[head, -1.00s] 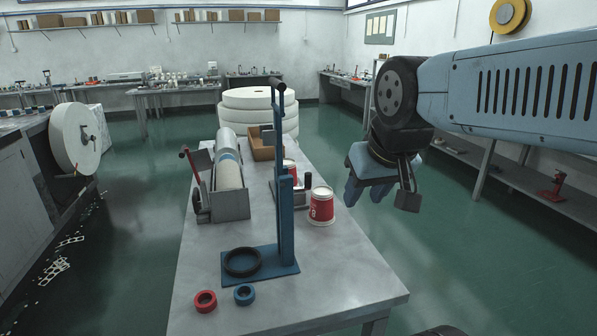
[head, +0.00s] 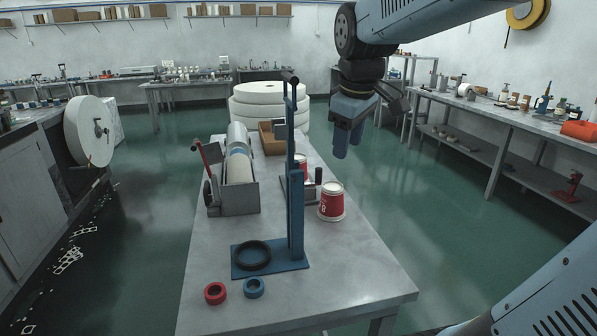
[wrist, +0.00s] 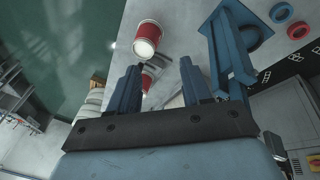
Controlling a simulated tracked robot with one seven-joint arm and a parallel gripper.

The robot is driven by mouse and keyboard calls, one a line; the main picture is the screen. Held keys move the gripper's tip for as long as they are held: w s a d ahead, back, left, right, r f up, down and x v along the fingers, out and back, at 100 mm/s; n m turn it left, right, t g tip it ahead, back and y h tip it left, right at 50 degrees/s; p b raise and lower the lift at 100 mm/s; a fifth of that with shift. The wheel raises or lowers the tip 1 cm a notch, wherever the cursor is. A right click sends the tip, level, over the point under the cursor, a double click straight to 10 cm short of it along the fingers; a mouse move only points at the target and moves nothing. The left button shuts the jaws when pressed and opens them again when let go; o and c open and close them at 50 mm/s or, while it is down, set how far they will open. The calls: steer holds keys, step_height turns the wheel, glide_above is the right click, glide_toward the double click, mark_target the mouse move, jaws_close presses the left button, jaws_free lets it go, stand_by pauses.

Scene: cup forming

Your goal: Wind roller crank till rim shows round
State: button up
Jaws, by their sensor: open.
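A grey roller unit (head: 238,197) with a long pale roll stands on the left of the table; a red-handled lever or crank (head: 209,158) rises at its left side. A smaller grey device (head: 311,190) with a dark knob is partly hidden behind the blue post stand (head: 297,215); I cannot tell which is the rim roller. A red and white cup (head: 331,203) stands right of the post, and another red cup (head: 302,165) is partly hidden behind it. My gripper (head: 348,142) is open and empty, raised beyond the table's right edge. The wrist view shows its spread fingers (wrist: 161,78).
A black ring (head: 253,254) lies on the blue stand's base. A red ring (head: 215,293) and a blue ring (head: 254,288) lie in front. A brown box (head: 272,140) sits at the table's far end, before stacked white rolls (head: 244,112). The table's front right is clear.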

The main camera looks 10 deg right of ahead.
steer(key=w+n+g, duration=0.2)
steer(key=w+n, duration=0.5)
steer(key=w, duration=0.5)
steer(key=n+g, duration=0.1)
steer(key=n, duration=0.4)
glide_above(318, 182)
steer(key=w, duration=0.1)
step_height(318, 182, down, 4)
steer(key=f, duration=1.3)
steer(key=shift+d+f, duration=0.15)
steer(key=shift+d, duration=0.1)
jaws_close()
